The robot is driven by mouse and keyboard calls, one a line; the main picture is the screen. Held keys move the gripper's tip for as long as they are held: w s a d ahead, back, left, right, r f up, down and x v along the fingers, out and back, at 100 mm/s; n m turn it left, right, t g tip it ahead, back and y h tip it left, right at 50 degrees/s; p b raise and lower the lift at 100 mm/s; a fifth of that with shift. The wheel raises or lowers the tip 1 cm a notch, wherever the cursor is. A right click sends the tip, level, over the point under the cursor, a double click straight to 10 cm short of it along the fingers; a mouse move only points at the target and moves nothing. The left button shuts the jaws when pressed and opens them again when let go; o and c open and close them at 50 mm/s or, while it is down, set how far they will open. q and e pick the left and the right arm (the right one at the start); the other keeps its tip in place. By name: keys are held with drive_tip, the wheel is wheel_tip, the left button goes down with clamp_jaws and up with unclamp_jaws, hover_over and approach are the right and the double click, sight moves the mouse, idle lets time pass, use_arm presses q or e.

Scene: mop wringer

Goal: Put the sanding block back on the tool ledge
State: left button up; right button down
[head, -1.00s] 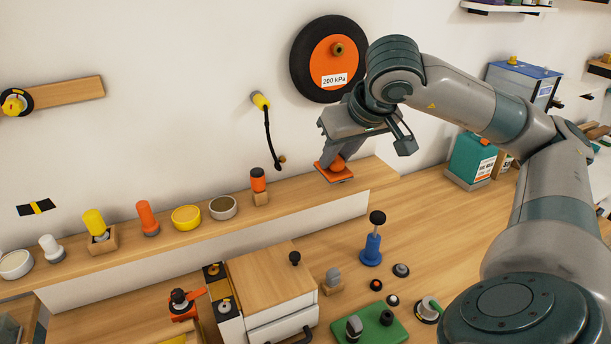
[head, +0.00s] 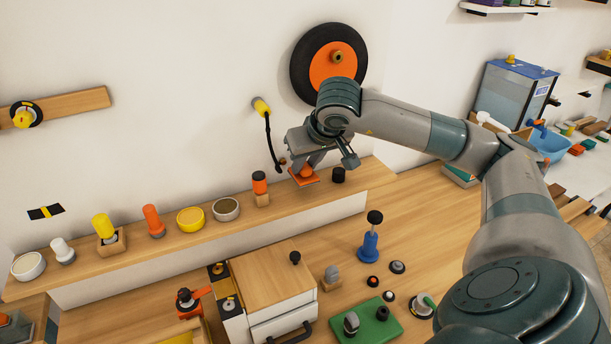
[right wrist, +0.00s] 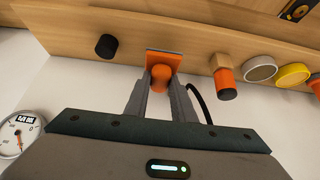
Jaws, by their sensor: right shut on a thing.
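The sanding block (head: 305,180) is a flat orange pad with a round orange knob on top. My right gripper (head: 306,166) is shut on its knob. In the right wrist view, the block (right wrist: 164,60) shows with the knob between the two fingers of my right gripper (right wrist: 162,82). The tool ledge (head: 130,252) is a long wooden shelf along the wall. The block is over the ledge's right part, between an orange-and-black cylinder and a black cylinder. I cannot tell whether its underside touches the ledge. My left gripper is not in view.
The orange-and-black cylinder (head: 260,187) on a wooden base stands left of the block. The black cylinder (head: 338,174) stands to its right. Several bowls and tools fill the ledge further left. A drawer box (head: 272,285) stands below.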

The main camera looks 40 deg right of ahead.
sight(309, 172)
drive_tip(key=shift+f+p, duration=0.8)
drive_tip(key=shift+f, duration=0.4)
drive_tip(key=shift+f+p, duration=0.3)
drive_tip(key=shift+f, duration=0.45)
drive_tip(key=shift+f, duration=0.1)
drive_tip(key=shift+f+b, duration=0.1)
drive_tip(key=shift+b, duration=0.2)
drive_tip(key=c, duration=1.5)
unclamp_jaws()
